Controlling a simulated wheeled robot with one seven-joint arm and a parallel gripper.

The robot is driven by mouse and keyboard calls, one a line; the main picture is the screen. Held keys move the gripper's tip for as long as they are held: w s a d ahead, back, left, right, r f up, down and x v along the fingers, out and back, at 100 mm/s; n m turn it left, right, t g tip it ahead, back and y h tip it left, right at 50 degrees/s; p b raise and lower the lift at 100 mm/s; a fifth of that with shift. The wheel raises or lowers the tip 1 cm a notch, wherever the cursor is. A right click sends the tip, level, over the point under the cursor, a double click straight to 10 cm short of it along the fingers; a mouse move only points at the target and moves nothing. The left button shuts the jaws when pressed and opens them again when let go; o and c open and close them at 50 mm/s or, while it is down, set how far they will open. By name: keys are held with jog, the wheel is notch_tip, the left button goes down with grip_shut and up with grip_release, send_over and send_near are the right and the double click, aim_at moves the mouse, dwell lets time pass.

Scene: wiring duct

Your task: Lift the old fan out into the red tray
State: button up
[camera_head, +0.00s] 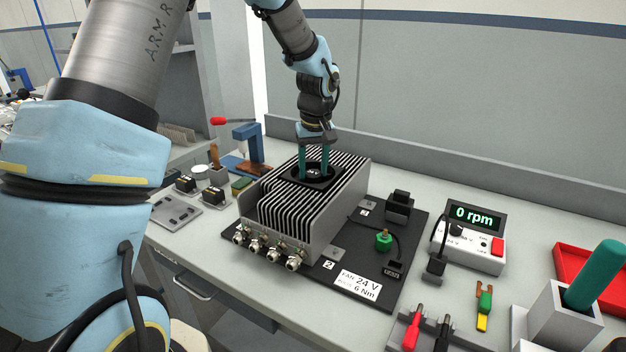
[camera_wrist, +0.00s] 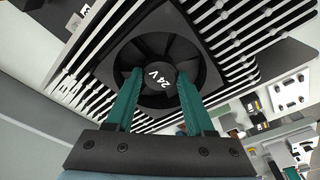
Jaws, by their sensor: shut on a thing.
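The old fan (camera_head: 313,171) is a black square fan in the top of the finned heatsink housing (camera_head: 302,218). In the wrist view the fan (camera_wrist: 158,52) shows a hub marked 24 V. My gripper (camera_head: 314,174) points down at the fan, with its two green fingers on either side of the hub. It is shut on the fan; the exact contact of the fingertips (camera_wrist: 158,78) is hard to see. The fan appears seated among the fins. The red tray (camera_head: 575,262) is at the right edge of the bench, partly cut off and partly behind a grey holder.
The housing stands on a black board (camera_head: 328,300) with a green knob (camera_head: 383,240) and a cable. A meter reading 0 rpm (camera_head: 473,238) and a grey holder with a teal handle (camera_head: 597,272) stand to the right. A blue clamp (camera_head: 248,145) stands behind left.

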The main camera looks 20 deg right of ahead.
notch_tip(320, 180, up, 10)
jog(key=b, duration=0.2)
jog(key=shift+b, duration=0.35)
jog(key=shift+r, duration=0.15)
notch_tip(320, 180, up, 6)
jog(key=p, duration=0.5)
send_over(313, 173)
jog(key=shift+r, duration=0.1)
dwell(1.0)
